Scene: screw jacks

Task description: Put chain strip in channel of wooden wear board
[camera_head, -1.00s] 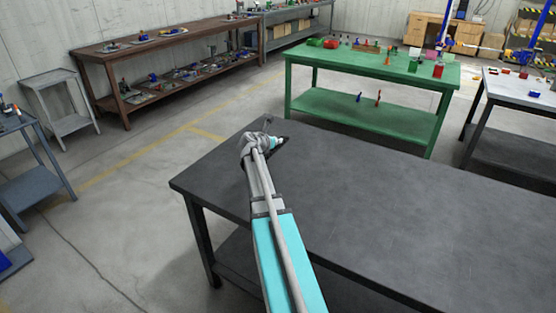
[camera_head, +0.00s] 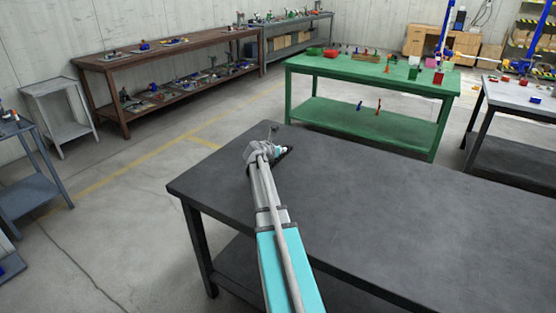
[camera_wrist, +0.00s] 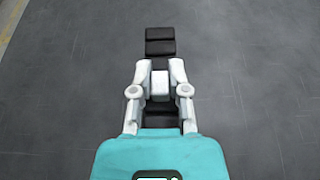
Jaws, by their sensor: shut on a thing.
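My gripper (camera_wrist: 160,78) shows in the wrist view with its two pale fingers closed around a dark segmented strip, which looks like the chain strip (camera_wrist: 160,47). The strip's dark blocks run lengthwise between the fingers, with some beyond the fingertips and some nearer my wrist. A light grey block (camera_wrist: 160,84) sits between the fingers; I cannot tell what it belongs to. In the head view my gripper (camera_head: 280,151) is small, over the far left part of the dark table, and partly hidden by my wrist. I cannot make out a wooden wear board in either view.
The dark grey table (camera_head: 400,220) is bare around my arm. A green bench (camera_head: 370,75) with small coloured parts stands behind it. A brown bench (camera_head: 165,55) with parts stands at the back left, and a pale-topped table (camera_head: 520,95) at the right. Open floor lies left.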

